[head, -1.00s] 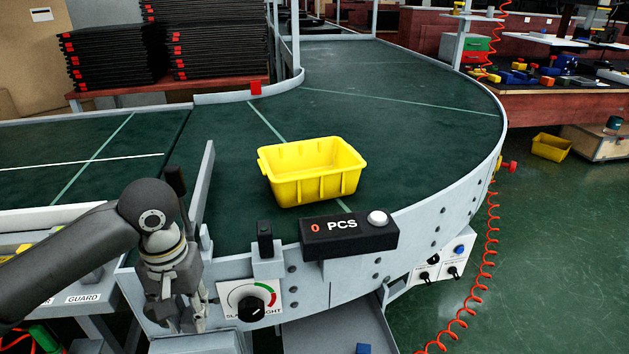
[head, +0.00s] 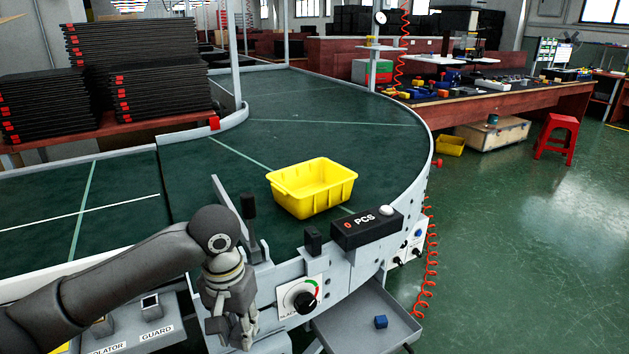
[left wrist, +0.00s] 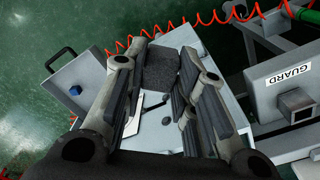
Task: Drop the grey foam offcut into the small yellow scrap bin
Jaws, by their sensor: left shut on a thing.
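My left gripper (head: 232,338) is low at the front of the conveyor, left of the dial panel. In the left wrist view my left gripper (left wrist: 165,58) is shut on the grey foam offcut (left wrist: 162,68), a dark speckled block between its fingertips. The head view does not show the foam clearly. A yellow bin (head: 312,190) stands upright on the green conveyor belt, behind and right of the gripper, and looks empty. A smaller-looking yellow bin (head: 450,145) sits on the floor at the right. I cannot tell which is the scrap bin. My right gripper is not in view.
A black counter box (head: 366,229), the dial panel (head: 301,298) and an upright metal plate line the conveyor's near edge. A grey tray (head: 345,325) below holds a blue cube (head: 380,321). A red stool (head: 557,137) stands right; the green floor between is clear.

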